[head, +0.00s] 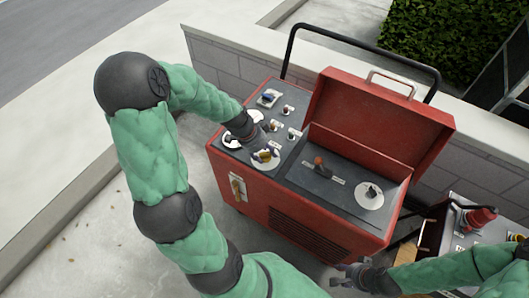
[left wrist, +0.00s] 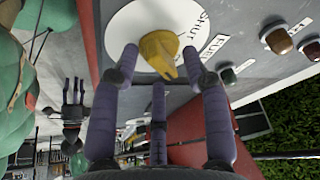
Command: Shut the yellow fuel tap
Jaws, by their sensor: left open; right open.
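The yellow fuel tap (head: 264,155) sits on a round white plate (head: 263,164) on the left part of the red machine's grey top panel. In the left wrist view, the tap (left wrist: 160,52) is large, with its narrow end towards the bottom of the picture. The word SHUT is printed on its white plate (left wrist: 140,20), right of the tap, with a FUEL label (left wrist: 214,46) beyond. My left gripper (left wrist: 160,62) is open, its fingers on either side of the tap; contact cannot be told. My right gripper (head: 352,274) is open and empty, low in front of the machine.
The raised red lid (head: 385,115) stands over a bay with an orange-red lever (head: 319,163) and another white dial (head: 370,195). Several small knobs (left wrist: 280,41) sit beside the FUEL label. A cart with a red object (head: 480,217) stands at right. A black rail runs behind the machine.

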